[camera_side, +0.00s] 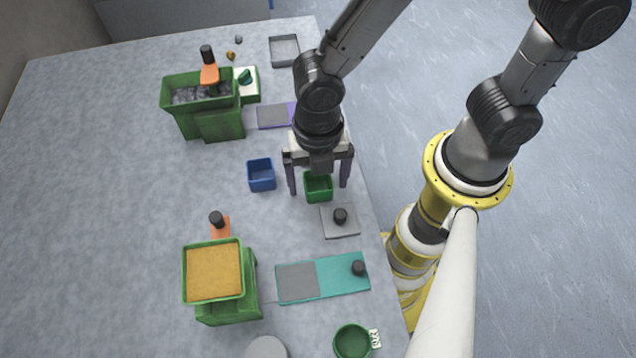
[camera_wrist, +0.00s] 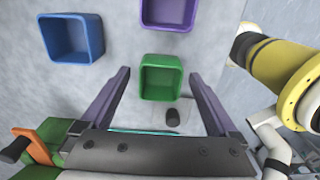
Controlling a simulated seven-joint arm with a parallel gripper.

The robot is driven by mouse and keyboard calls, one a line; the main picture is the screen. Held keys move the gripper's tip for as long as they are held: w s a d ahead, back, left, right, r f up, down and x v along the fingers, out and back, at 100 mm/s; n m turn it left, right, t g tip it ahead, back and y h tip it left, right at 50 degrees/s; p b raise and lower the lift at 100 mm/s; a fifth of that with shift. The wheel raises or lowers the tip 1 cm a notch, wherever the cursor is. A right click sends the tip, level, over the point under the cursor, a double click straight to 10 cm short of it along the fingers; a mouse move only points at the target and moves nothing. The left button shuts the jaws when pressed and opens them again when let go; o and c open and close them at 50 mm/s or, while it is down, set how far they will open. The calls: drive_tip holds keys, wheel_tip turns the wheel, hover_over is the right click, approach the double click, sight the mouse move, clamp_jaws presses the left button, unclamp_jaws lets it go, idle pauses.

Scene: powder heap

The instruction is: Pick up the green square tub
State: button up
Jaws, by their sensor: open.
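The green square tub (camera_side: 318,196) stands upright on the grey table, open at the top and empty as far as I can see. It also shows in the wrist view (camera_wrist: 161,95), between and just beyond my fingertips. My gripper (camera_side: 318,182) is open and points down over the tub, one finger to each side of it. In the wrist view my gripper (camera_wrist: 158,75) has a clear gap between each finger and the tub, and holds nothing. I cannot tell exactly how high the fingertips are.
A blue tub (camera_side: 261,175) stands left of the green one; a purple tub (camera_wrist: 170,14) shows in the wrist view. A grey plate with a black knob (camera_side: 340,222) lies close in front. Green bins (camera_side: 207,125) (camera_side: 228,308) stand farther left. The table's right edge is near.

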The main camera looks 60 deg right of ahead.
drive_tip(key=c, duration=1.5)
drive_tip(key=shift+o, duration=0.2)
drive_tip(key=shift+r, duration=0.1)
